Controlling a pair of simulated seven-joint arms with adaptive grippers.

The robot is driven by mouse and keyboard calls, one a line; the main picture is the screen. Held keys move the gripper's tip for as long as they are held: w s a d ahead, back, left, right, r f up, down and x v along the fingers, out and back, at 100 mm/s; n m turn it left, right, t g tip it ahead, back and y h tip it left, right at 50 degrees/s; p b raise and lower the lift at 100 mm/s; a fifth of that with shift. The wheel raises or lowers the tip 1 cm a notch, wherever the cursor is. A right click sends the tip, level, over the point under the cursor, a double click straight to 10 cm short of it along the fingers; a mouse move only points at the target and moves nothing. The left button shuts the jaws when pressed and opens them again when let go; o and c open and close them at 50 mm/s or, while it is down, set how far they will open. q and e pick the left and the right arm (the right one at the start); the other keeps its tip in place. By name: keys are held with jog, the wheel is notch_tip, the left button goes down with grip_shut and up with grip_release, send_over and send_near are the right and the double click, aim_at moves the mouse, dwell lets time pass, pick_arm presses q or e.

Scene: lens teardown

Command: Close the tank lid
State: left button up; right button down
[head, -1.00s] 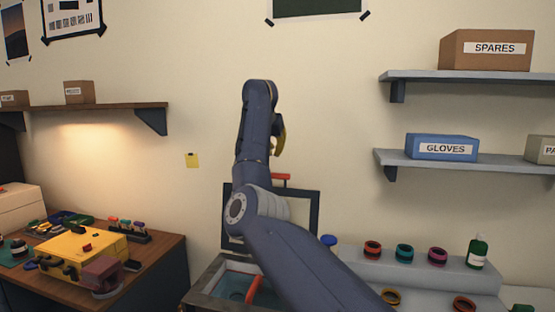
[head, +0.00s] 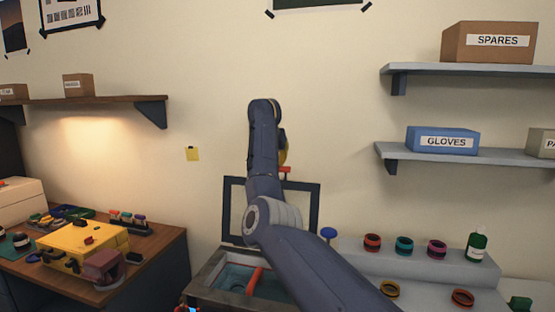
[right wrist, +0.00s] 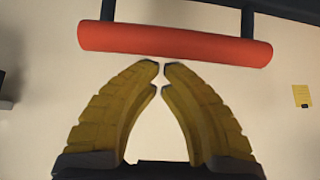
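The tank (head: 207,285) stands at the bottom middle of the head view, its top open, with an orange-red bar (head: 256,281) across it. Its dark-framed lid (head: 314,212) stands upright at the back. The lid's red handle (head: 286,170) is at its top edge, partly hidden by my right arm. In the right wrist view the handle (right wrist: 175,44) spans just beyond the fingertips. My right gripper (right wrist: 161,67) has its yellow fingers curved together, tips nearly meeting, with nothing between them. In the head view its fingers (head: 283,155) are mostly hidden.
A blue knob (head: 328,233) stands right of the lid. A grey stepped stand (head: 400,268) with coloured rings and a green bottle (head: 476,246) is further right. A wooden bench (head: 160,262) with a yellow case (head: 84,246) is left. Shelves hang on both sides.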

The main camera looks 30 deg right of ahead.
jog(key=shift+s+a, duration=0.7)
jog(key=shift+s+a, duration=0.1)
jog(key=shift+a, duration=0.1)
